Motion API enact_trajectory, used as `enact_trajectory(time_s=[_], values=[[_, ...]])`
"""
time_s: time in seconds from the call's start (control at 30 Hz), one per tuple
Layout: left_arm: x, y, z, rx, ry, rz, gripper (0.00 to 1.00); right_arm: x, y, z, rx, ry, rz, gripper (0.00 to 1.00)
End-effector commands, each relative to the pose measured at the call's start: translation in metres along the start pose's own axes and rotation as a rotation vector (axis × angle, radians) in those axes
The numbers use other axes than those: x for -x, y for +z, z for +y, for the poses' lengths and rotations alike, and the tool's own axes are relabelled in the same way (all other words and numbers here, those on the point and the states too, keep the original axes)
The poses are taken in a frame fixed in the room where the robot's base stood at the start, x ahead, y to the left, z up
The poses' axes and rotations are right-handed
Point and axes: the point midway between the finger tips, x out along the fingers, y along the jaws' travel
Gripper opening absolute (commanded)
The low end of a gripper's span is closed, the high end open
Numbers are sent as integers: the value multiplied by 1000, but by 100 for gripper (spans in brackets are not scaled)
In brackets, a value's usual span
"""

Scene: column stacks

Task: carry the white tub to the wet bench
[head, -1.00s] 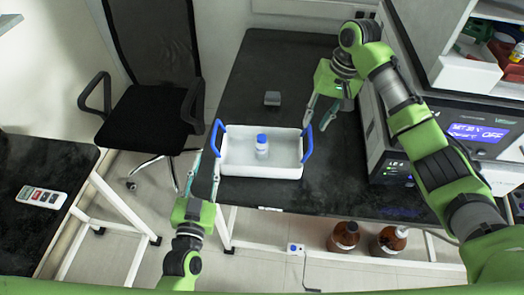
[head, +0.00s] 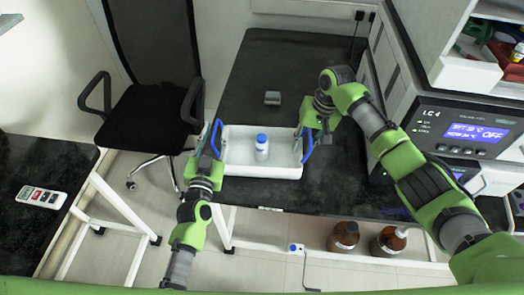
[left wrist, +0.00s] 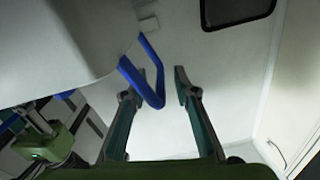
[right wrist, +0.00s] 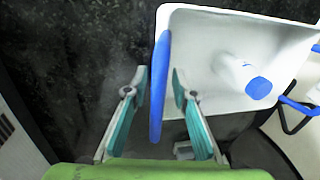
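The white tub (head: 240,170) stands on a black bench, with a blue handle at each end and a blue-capped white bottle (head: 262,147) inside. My left gripper (head: 215,138) is at the tub's left handle. In the left wrist view its open fingers (left wrist: 158,80) are on either side of the blue handle (left wrist: 157,98), with a gap by the right finger. My right gripper (head: 304,135) is at the right handle (head: 308,150). In the right wrist view its open fingers (right wrist: 159,72) straddle the handle (right wrist: 160,95), with gaps visible on both sides.
A small grey block (head: 272,98) lies behind the tub. A lab instrument (head: 460,130) stands at the right. Brown bottles (head: 343,237) stand below the bench. An office chair (head: 150,115) is at the left, near another black bench (head: 40,165) bearing a white device (head: 40,196).

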Motion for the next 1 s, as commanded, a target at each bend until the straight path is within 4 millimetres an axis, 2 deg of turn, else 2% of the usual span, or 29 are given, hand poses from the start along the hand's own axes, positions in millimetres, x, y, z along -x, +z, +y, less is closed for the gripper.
enact_trajectory(time_s=[0.07, 0.1, 0.17, 0.2, 0.67, 1.0], values=[[0, 0, 0, 0, 0, 0, 28, 0, 0, 0, 0, 0, -1, 25], [0, 0, 0, 0, 0, 0, 17, 0, 0, 0, 0, 0, -1, 14], [0, 0, 0, 0, 0, 0, 2, 0, 0, 0, 0, 0, -1, 0], [0, 0, 0, 0, 0, 0, 0, 0, 0, 0, 0, 0, -1, 0], [0, -4, -1, 0, -1, 2, 0, 4, 0, -1, 1, -1, 0, 0], [0, -32, -7, 0, -1, 1, 0, 33, 0, -7, 1, -1, -1, 0]])
